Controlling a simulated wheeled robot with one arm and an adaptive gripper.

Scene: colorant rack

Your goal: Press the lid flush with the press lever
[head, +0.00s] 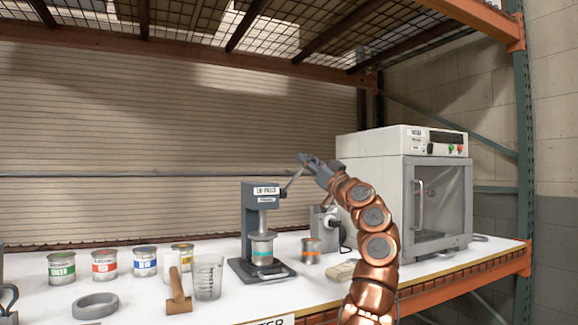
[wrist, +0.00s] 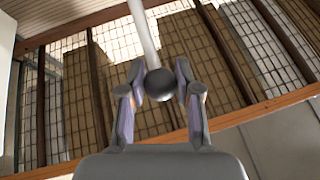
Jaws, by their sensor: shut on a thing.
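The lid press (head: 261,210) is a grey column on a dark base, labelled "LID PRESS". A can with a teal band (head: 262,252) stands on its base under the press ram. The lid and the ram's foot are too small to tell apart, so I cannot tell if the lid is flush. The press lever (head: 293,181) slants up and right from the press head. My gripper (head: 305,160) is at the lever's upper end. In the wrist view, my gripper (wrist: 160,85) is shut on the dark ball knob of the lever (wrist: 143,35), one finger on each side.
An orange-banded can (head: 311,251) is right of the press. A large white cabinet (head: 405,190) stands behind my arm.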

